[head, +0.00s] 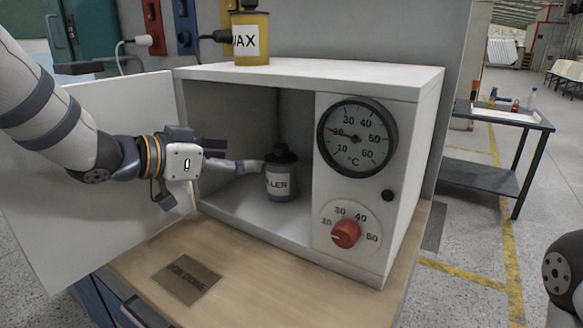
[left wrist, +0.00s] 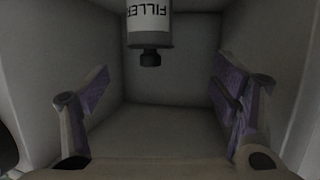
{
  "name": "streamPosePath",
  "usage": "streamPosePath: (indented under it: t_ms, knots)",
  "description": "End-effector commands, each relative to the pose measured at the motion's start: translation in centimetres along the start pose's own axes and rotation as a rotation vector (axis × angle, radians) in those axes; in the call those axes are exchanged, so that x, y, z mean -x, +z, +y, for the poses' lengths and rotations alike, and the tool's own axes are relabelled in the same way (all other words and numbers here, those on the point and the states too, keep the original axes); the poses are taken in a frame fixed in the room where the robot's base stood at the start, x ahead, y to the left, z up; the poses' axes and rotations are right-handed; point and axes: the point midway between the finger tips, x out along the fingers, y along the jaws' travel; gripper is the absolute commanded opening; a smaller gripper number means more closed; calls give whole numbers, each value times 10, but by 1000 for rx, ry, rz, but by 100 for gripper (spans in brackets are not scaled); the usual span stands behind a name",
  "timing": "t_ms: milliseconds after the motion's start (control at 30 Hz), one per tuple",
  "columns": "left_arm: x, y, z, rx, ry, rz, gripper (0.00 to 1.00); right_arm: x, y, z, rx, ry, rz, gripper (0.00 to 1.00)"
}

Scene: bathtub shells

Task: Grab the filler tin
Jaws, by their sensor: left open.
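The filler tin (head: 281,185) is a dark grey can with a black cap and a white label. It stands upright inside the open white heating cabinet (head: 365,75), near the panel with the dial. My left gripper (head: 238,156) reaches into the cabinet from the left, its fingers open and one fingertip close to the tin's left side. In the left wrist view the tin (left wrist: 149,32) appears upside down at the top centre, beyond the widely parted fingers (left wrist: 160,88), with nothing gripped. I cannot tell whether a fingertip touches it. My right gripper is out of view.
The cabinet's door (head: 95,190) is swung open at the left. A yellow wax tin (head: 251,42) stands on the cabinet top. A gauge (head: 357,137) and a red knob (head: 345,234) are on the front panel. The wooden bench has a dark plate (head: 187,276) in front.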

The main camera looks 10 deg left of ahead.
Motion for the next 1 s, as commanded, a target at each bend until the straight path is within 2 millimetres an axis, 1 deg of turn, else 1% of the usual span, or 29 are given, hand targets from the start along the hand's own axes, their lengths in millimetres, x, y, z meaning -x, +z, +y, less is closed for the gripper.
streamPosePath:
  t_ms: [67, 167, 200, 300, 467, 633, 733, 933, 967, 1000]
  knots:
    - [-5, 0, 0, -2, 0, 0, 80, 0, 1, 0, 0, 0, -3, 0]
    - [-26, 1, 1, -2, 2, -2, 80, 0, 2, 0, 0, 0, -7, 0]
    - [-37, 2, 0, -2, 1, -4, 80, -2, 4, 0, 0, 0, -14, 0]
    - [-58, 4, 0, 0, 1, -5, 80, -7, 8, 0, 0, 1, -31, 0]
    - [-78, 4, 3, 1, 2, -6, 80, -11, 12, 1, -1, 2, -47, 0]
    - [-111, 6, 8, 0, 2, -6, 80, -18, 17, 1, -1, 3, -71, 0]
    - [-121, 4, 8, 1, 1, -3, 80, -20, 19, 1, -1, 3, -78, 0]
    - [-120, 0, 9, -1, -1, 2, 80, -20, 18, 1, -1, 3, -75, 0]
    - [-120, 0, 9, -1, -1, 2, 78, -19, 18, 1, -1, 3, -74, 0]
    - [-120, 0, 9, -1, -1, 2, 69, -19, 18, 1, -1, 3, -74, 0]
